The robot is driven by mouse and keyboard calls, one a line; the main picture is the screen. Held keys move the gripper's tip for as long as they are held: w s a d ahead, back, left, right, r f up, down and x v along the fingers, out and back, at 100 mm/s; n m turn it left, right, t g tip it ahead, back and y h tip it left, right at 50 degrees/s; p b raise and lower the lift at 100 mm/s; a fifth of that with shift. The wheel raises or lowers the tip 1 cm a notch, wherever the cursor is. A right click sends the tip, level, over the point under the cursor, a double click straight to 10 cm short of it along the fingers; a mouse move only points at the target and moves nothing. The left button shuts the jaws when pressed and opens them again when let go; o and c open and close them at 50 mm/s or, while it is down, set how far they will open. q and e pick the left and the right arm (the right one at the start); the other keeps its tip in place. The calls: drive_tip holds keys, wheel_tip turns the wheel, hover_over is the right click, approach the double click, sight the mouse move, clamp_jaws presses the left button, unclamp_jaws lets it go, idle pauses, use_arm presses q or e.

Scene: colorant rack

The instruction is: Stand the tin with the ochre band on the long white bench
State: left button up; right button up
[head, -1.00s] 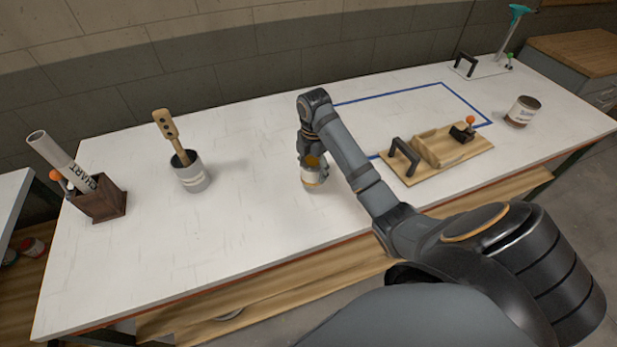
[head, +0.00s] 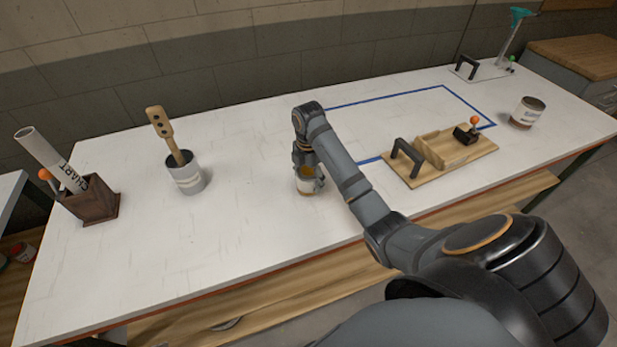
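The tin with the ochre band (head: 306,186) is upright at the middle of the long white bench (head: 240,225), near its front edge. Its open top shows ochre inside. My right gripper (head: 307,172) is at the tin, with its fingers against the tin's sides. The arm's wrist hides part of the fingers and the tin's back. The tin's base appears to be on or very close to the bench top; I cannot tell which. My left gripper is not in view.
A grey tin with a wooden paddle (head: 186,178) and a dark box with a rolled chart (head: 93,201) stand left. Right are a wooden board with a black handle (head: 425,172), a blue taped outline (head: 385,97) and another tin (head: 527,112). The bench between paddle tin and gripper is clear.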

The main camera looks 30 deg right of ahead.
drive_tip(key=shift+o, duration=1)
drive_tip(key=shift+r, duration=0.2)
wheel_tip(320, 180, up, 12)
drive_tip(key=p, duration=1.1)
drive_tip(key=shift+f, duration=0.1)
